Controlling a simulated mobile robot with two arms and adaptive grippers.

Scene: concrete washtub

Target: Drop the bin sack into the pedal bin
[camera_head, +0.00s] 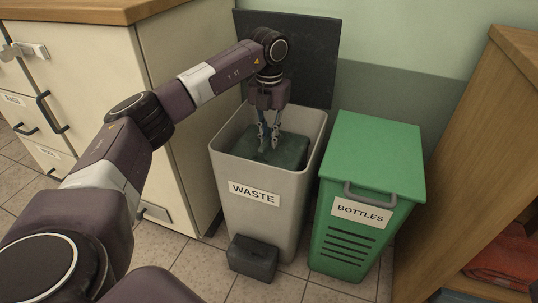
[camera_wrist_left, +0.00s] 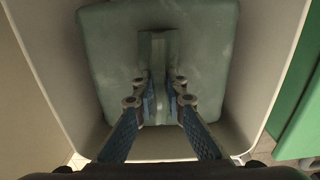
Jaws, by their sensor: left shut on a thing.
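The pedal bin (camera_head: 226,212) is grey and labelled WASTE. Its dark lid (camera_head: 305,60) stands open behind it, and a dark pedal (camera_head: 253,259) is at its foot. The bin sack (camera_head: 288,152) is dark green and lies inside the bin, below the rim. In the left wrist view the sack (camera_wrist_left: 105,50) fills most of the opening, with a raised ridge in its middle. My left gripper (camera_head: 268,146) reaches down into the bin; its fingers (camera_wrist_left: 160,100) are shut on that ridge. Whether the sack touches the bin's floor is hidden. My right gripper is not in view.
A green bin (camera_head: 375,150) labelled BOTTLES, with a closed lid, stands close to the right of the pedal bin. A cream cabinet (camera_head: 180,110) is on the left and a wooden unit (camera_head: 470,150) on the right. Tiled floor (camera_head: 205,265) is free in front.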

